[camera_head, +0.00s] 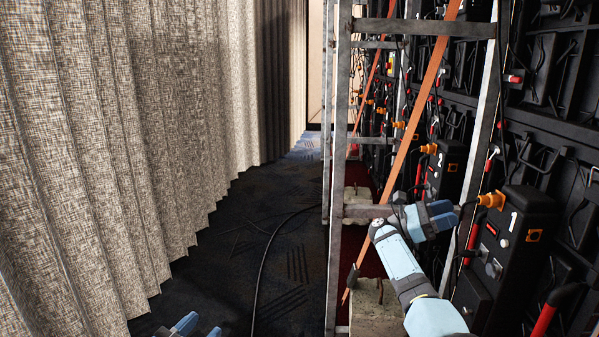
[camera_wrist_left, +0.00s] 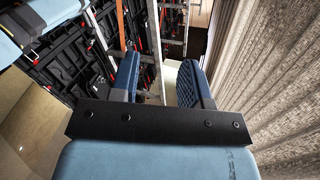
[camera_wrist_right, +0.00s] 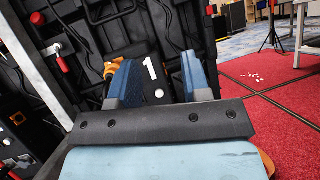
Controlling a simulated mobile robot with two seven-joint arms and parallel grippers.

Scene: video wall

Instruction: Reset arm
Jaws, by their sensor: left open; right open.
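My left gripper (camera_head: 198,328) shows only as blue fingertips at the bottom edge of the head view, low over the dark carpet. In the left wrist view its two blue fingers (camera_wrist_left: 160,75) stand apart with nothing between them. My right arm reaches up from the lower right of the head view to the metal frame. My right gripper (camera_head: 450,217) points right, near the black box marked 1 (camera_head: 516,240). In the right wrist view its fingers (camera_wrist_right: 155,75) are apart and empty, with the box's number 1 seen beyond the gap.
The metal frame (camera_head: 332,200) of the video wall stands close around my right arm, with an orange strap (camera_head: 405,140) slanting across it. Orange plugs (camera_head: 491,200) and red handles stick out. A pleated curtain (camera_head: 90,150) lines the left. A black cable (camera_head: 265,265) crosses the open carpet between.

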